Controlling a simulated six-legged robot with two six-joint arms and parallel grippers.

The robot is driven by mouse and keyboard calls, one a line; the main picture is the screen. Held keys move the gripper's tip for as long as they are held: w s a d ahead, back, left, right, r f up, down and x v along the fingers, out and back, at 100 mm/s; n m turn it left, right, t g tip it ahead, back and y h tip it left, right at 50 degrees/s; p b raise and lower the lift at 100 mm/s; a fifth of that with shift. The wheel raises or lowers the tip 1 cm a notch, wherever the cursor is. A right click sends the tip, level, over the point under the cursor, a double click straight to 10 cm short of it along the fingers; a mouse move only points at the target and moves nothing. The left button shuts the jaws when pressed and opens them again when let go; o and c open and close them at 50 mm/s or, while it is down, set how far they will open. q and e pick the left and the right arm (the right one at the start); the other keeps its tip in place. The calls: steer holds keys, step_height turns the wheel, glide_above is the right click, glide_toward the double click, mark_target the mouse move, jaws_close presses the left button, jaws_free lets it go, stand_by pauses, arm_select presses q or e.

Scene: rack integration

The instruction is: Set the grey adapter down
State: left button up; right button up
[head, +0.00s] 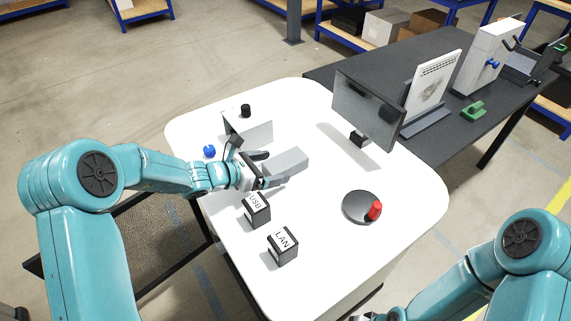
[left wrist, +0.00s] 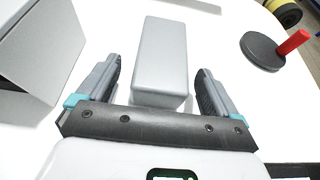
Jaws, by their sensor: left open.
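The grey adapter (head: 288,161), a plain light-grey block, appears to lie on the white table, left of its middle. It also shows in the left wrist view (left wrist: 160,50), pointing away from me. My left gripper (head: 265,170) is open at the adapter's near end. In the left wrist view its two fingers (left wrist: 158,75) stand on either side of the block, with a visible gap on each side.
Black boxes labelled USB (head: 258,212) and LAN (head: 283,247) stand nearer. A grey housing (head: 252,130), black knob (head: 246,110) and blue knob (head: 209,151) are beyond the gripper. A monitor (head: 368,108) and a dark disc (head: 357,206) with a red handle (head: 374,211) stand right. White table (head: 325,250) is clear nearby.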

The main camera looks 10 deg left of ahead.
mark_target(279, 166)
arm_select(q)
steer(key=x, duration=0.2)
steer(key=shift+w+d+f, duration=0.1)
steer(key=shift+w+d, duration=0.05)
steer(key=shift+d, duration=0.15)
steer(key=shift+w+d+f, duration=0.15)
steer(key=shift+w, duration=0.15)
steer(key=shift+s, duration=0.1)
steer(key=c, duration=1.4)
step_height(279, 166, up, 20)
steer(key=p, duration=0.4)
